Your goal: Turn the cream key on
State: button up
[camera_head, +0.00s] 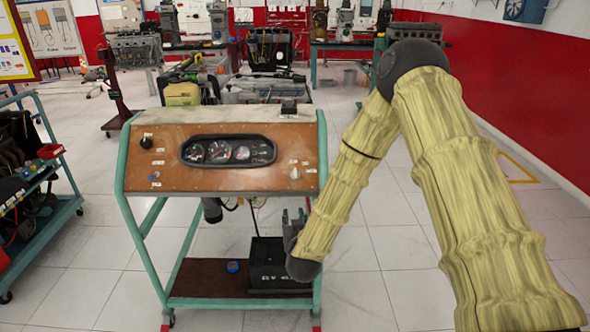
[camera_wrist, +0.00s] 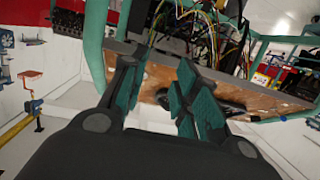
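The cream key (camera_head: 295,173) is a small pale knob on the right part of the brown wooden panel (camera_head: 240,181) of the engine trainer. My gripper (camera_head: 293,214) is below the panel's right end in the head view, apart from the key, with its fingers pointing up. In the wrist view my gripper (camera_wrist: 158,84) has its green-padded fingers spread, with nothing between them. The panel (camera_wrist: 275,101) lies beyond the fingers there. I cannot make out the key in the wrist view; the fingers cover part of the panel.
The panel also carries a gauge cluster (camera_head: 228,151) and a black knob (camera_head: 146,142). A green frame (camera_head: 322,155) runs up beside the key. A black battery (camera_head: 275,264) stands on the lower shelf. A green cart (camera_head: 60,215) is at left. Floor to the right is clear.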

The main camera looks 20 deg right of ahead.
jog(key=m+t+h, duration=0.1)
jog(key=t+h, duration=0.1)
send_near(295, 170)
jog(key=p+x, duration=0.2)
jog(key=x, duration=0.8)
jog(key=shift+w+d, duration=0.15)
jog(key=shift+w, duration=0.2)
grip_shut()
